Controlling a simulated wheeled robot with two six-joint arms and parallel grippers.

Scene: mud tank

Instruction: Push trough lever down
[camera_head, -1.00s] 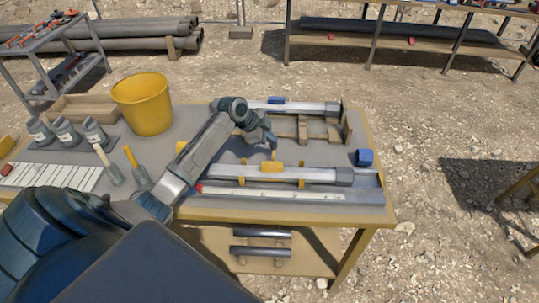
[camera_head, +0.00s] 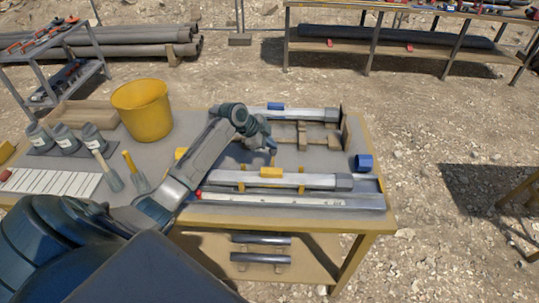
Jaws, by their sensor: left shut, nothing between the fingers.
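A long pale tube-like trough (camera_head: 310,181) with dark ends lies across the front right of the workbench. A yellow block (camera_head: 271,172) stands on its top, with yellow clips beside it. I cannot tell for sure which part is the lever. My left arm reaches over the bench from the lower left. My left gripper (camera_head: 270,157) is shut and empty, pointing down just behind and above the yellow block. I cannot tell whether it touches the block. A second pale tube (camera_head: 300,115) with a blue block (camera_head: 276,106) lies farther back. My right gripper is not in view.
A blue cup-like piece (camera_head: 363,162) is at the right edge. A pale strip with a red end (camera_head: 270,200) lies along the front.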

